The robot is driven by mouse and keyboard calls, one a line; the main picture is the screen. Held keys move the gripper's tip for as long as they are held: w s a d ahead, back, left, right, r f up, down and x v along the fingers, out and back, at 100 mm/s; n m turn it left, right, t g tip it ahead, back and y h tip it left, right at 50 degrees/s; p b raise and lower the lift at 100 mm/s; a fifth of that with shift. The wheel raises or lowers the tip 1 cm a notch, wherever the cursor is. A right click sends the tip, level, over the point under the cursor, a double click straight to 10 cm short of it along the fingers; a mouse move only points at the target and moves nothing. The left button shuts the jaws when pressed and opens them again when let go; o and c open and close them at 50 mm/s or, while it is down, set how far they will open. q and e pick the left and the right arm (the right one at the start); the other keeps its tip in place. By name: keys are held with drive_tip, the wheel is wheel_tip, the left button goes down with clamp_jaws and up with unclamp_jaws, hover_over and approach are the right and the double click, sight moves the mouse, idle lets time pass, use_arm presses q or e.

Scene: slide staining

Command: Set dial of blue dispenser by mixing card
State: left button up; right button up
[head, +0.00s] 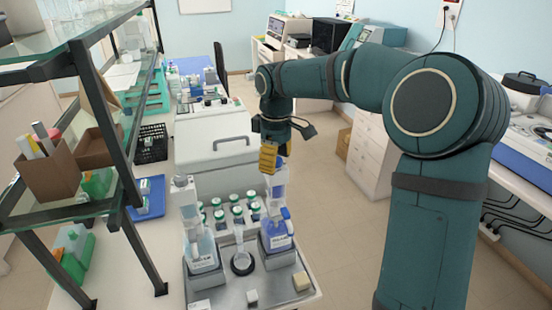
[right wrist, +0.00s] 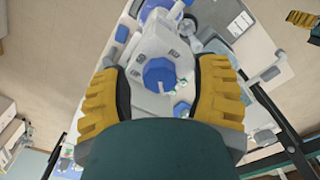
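The blue dispenser (head: 277,238) stands on the right of the steel tray, a bottle with blue parts and a tall pale head. My right gripper (head: 268,158), with yellow fingers, is at the top of this dispenser. In the right wrist view, a white dispenser head with a round blue dial (right wrist: 160,75) lies between the open fingers of my right gripper (right wrist: 160,80). Whether the fingers touch it is unclear. A small white card (head: 200,305) is at the tray's front left edge; its writing is too small to read, so I cannot tell whether it is the mixing card.
A second dispenser (head: 200,250) stands on the left of the tray (head: 262,284), with a clear flask (head: 240,255) between. Several green-capped bottles (head: 237,212) stand behind. A glass shelf rack (head: 115,145) rises at left. Open floor lies to the right.

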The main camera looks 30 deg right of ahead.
wheel_tip(320, 180, up, 12)
idle(0.6)
idle(0.5)
